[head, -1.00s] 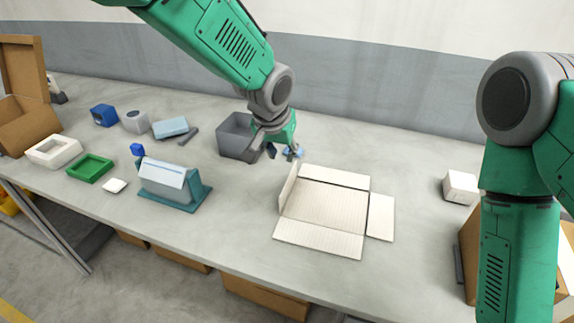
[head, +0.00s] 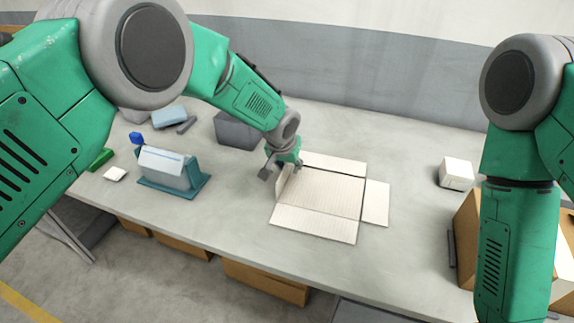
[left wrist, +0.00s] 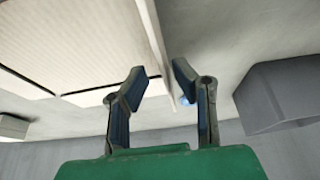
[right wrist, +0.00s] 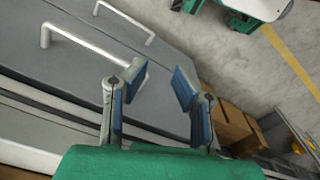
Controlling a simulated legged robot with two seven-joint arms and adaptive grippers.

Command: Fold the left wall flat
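A white ribbed flat carton (head: 325,195) lies on the table with its back, right and front walls flat. Its left wall (head: 283,188) stands up, leaning a little. My left gripper (head: 276,168) is at the back end of this wall. In the left wrist view its two fingers (left wrist: 158,84) are apart, with the wall's edge (left wrist: 153,30) running between them; I cannot tell whether either finger touches it. My right gripper is outside the head view; the right wrist view shows its fingers (right wrist: 158,82) open and empty.
A grey bin (head: 236,130) stands behind and left of the carton. A teal stand with a pale block (head: 168,170) is further left. A white box (head: 456,172) sits at the right. The table in front of the carton is clear. Metal handles (right wrist: 95,20) show near my right gripper.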

